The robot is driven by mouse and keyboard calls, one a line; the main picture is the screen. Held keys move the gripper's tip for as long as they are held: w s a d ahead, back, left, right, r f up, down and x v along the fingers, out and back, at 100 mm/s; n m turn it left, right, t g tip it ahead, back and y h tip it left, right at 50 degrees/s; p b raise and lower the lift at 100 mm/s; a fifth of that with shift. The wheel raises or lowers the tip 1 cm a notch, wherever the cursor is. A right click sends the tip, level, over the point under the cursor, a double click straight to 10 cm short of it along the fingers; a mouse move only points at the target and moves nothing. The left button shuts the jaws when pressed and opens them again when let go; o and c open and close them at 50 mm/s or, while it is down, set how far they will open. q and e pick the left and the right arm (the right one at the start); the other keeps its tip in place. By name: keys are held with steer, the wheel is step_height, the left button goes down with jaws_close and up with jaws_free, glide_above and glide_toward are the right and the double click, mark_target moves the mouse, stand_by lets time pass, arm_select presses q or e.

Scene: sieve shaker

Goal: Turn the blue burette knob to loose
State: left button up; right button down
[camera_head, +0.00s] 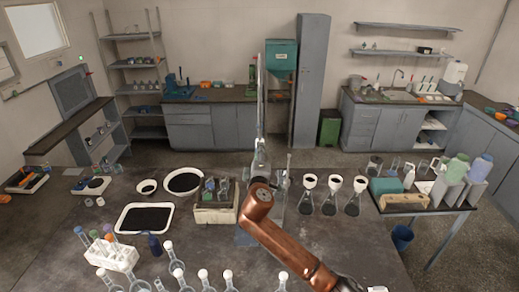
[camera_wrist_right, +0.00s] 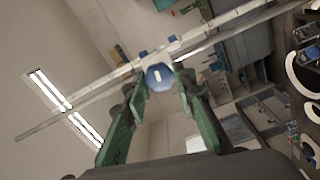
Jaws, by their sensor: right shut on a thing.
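The blue burette knob (camera_wrist_right: 158,77) shows in the wrist view as a blue disc with a short pale mark on its face. My right gripper (camera_wrist_right: 160,80) has its two green fingers on either side of the knob and is shut on it. The long pale burette (camera_wrist_right: 105,79) runs diagonally behind the knob in this view. In the head view the burette (camera_head: 260,95) stands upright above a glass flask (camera_head: 261,160). My copper-coloured right arm reaches up to it from the lower right and hides the knob and fingertips. My left gripper is not in view.
Three flasks with white-rimmed tops (camera_head: 331,190) stand to the right of my arm. A box of small items (camera_head: 214,211) and black-filled trays (camera_head: 146,218) lie to the left. A tube rack (camera_head: 112,255) and several round flasks line the front.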

steer(key=shift+n+p, duration=0.6)
steer(key=shift+n, duration=0.5)
steer(key=c, duration=2.7)
jaws_free()
steer(key=shift+f, duration=0.15)
steer(key=shift+c, duration=0.2)
steer(key=o, duration=1.1)
steer(key=s, duration=1.2)
